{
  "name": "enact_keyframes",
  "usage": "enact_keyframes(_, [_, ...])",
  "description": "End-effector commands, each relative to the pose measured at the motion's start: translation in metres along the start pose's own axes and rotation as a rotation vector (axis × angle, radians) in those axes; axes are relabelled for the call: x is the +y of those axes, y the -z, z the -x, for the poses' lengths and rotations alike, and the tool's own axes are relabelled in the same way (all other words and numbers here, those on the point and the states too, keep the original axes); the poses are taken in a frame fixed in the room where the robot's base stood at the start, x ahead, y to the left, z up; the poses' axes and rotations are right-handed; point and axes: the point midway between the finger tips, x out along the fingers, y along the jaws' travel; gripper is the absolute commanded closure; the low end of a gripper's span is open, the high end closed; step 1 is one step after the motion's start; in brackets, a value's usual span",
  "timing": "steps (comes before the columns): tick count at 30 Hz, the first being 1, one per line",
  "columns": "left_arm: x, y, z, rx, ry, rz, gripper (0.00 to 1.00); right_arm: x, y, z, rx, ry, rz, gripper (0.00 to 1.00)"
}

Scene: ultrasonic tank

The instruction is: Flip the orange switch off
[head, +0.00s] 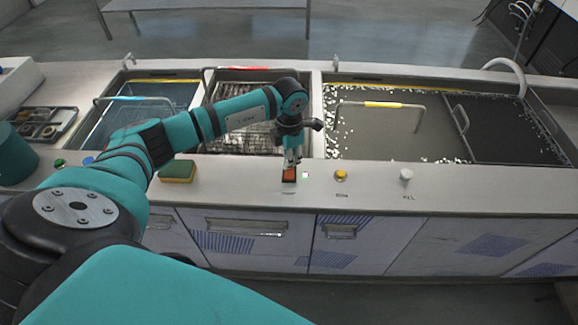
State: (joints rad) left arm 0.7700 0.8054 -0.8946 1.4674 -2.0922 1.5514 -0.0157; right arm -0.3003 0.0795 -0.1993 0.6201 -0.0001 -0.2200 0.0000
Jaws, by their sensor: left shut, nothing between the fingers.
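The orange switch (289,175) is a small orange-red rocker in a dark frame on the front ledge of the counter, below the middle tank. My left gripper (291,164) points down right at the switch, with its fingertips over the switch's far edge. Its fingers are shut with nothing between them. I cannot tell whether the tips touch the switch or which way the rocker is tilted. A small pale green light (306,175) sits just right of the switch. My right gripper is out of view.
On the same ledge are a yellow knob (341,175), a white knob (406,174), a green-and-yellow sponge (177,171) and green and blue buttons at left. Behind stand a left tank, a middle tank with a rack (240,138), and a wide tank with a yellow-gripped handle (383,104).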

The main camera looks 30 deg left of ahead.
Motion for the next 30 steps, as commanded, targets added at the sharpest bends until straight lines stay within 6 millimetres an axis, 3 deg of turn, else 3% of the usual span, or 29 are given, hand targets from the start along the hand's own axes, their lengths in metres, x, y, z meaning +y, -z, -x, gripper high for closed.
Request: enact_keyframes(30, [0.000, 0.000, -0.016, 0.000, 0.000, 0.000, 1.00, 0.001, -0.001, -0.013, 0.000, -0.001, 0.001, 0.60])
